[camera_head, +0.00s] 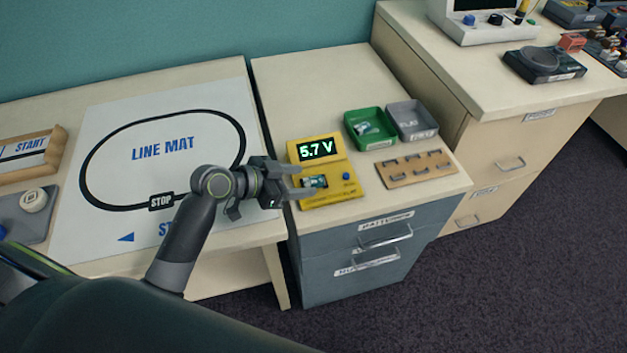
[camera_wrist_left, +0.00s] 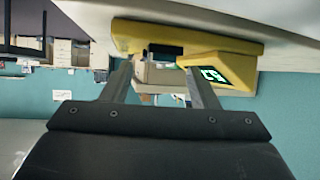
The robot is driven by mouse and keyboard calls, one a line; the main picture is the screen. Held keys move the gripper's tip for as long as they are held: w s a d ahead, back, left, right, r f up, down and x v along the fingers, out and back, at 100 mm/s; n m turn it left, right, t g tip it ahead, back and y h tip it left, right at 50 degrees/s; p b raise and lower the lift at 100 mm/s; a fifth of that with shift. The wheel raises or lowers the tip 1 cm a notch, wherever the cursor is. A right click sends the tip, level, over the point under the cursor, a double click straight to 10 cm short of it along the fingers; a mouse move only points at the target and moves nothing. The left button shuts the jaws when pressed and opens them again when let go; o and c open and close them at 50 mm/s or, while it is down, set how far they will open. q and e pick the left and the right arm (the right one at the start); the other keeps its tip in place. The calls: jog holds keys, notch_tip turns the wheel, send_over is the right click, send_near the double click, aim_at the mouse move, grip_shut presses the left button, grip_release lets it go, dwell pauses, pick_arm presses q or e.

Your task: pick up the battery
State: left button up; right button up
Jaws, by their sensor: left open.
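A small teal and white battery (camera_head: 316,181) lies in the slot of the yellow tester (camera_head: 332,196), whose display reads 5.7 V. My left gripper (camera_head: 305,181) is open at the tester's left side, its fingers pointing right toward the battery. In the left wrist view, which looks upside down, the open fingers (camera_wrist_left: 159,70) point at the yellow tester (camera_wrist_left: 222,53). A dark block (camera_wrist_left: 165,48) shows between the fingertips there; I cannot tell if it is the battery's end. Nothing is visibly gripped. My right gripper is not in view.
Behind the tester stand a green tray (camera_head: 385,138) with a small item inside and a grey tray (camera_head: 433,130). A wooden rack (camera_head: 440,171) lies to the right. The line mat (camera_head: 165,180) covers the left table. Drawers (camera_head: 375,262) are below.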

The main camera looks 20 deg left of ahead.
aim_at(307, 183)
pick_arm(q)
jog(key=shift+x, duration=1.4)
jog(key=shift+c, duration=0.4)
grip_shut()
notch_tip(307, 183, up, 10)
jog(key=shift+p, duration=0.45)
